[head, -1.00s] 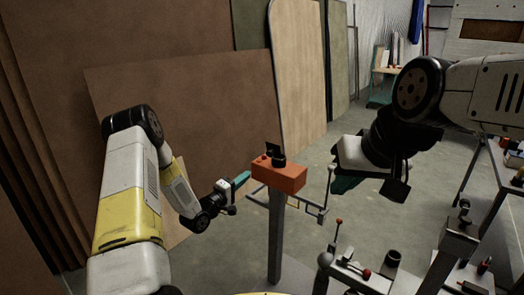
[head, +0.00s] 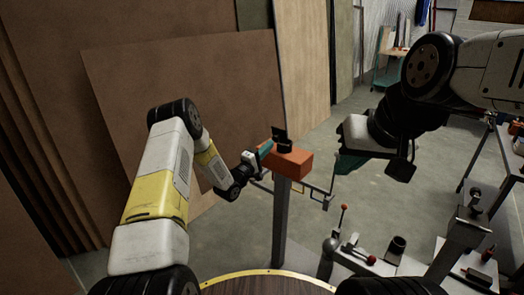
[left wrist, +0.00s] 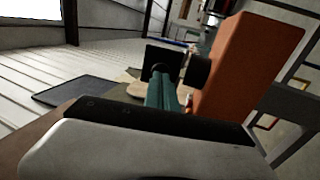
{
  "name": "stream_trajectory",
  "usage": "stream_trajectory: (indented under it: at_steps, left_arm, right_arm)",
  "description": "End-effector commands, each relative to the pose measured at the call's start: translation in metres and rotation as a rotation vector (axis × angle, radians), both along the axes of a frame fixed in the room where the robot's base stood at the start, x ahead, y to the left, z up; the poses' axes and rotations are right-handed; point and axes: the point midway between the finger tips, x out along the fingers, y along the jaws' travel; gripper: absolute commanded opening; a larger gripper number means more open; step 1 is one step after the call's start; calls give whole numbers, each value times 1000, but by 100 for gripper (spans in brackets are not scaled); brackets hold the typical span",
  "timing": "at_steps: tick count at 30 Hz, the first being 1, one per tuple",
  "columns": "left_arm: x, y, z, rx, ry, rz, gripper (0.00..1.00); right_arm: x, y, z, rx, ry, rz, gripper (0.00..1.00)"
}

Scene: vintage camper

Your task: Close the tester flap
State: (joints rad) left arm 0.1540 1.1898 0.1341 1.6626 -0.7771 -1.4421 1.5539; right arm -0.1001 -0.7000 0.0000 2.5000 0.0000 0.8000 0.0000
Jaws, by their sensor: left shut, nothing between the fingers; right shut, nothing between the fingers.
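The tester is an orange box (head: 292,163) on top of a grey post. Its dark flap (head: 279,133) stands up, open, at the back left of the box top. A black round part (head: 285,146) sits on the box beside it. My left gripper (head: 266,148) is shut and empty, its teal fingers at the left side of the box close to the flap. In the left wrist view the fingers (left wrist: 160,92) point toward the dark flap (left wrist: 162,58), with the orange box (left wrist: 245,70) to the right. I cannot tell whether they touch. My right gripper (head: 350,164) is shut and empty, apart to the right.
A thin rail with upright ends (head: 326,198) crosses the post below the box. A bench with red-knobbed levers (head: 370,260) stands at the front right. Large brown panels (head: 185,95) lean behind my left arm. The floor (head: 400,205) beyond the post is open.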

Motion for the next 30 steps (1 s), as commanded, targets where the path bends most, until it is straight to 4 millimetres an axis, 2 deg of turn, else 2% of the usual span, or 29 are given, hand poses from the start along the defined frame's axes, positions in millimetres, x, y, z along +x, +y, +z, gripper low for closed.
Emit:
stream_trajectory:
  at_steps: [6, 30]
  left_arm:
    - [12, -9, 3, 1, 1, 0, 0]
    - [14, -9, 9, 42, 57, 1, 0]
  right_arm:
    - [0, 0, 0, 0, 0, 0, 0]
    - [0, 0, 0, 0, 0, 0, 0]
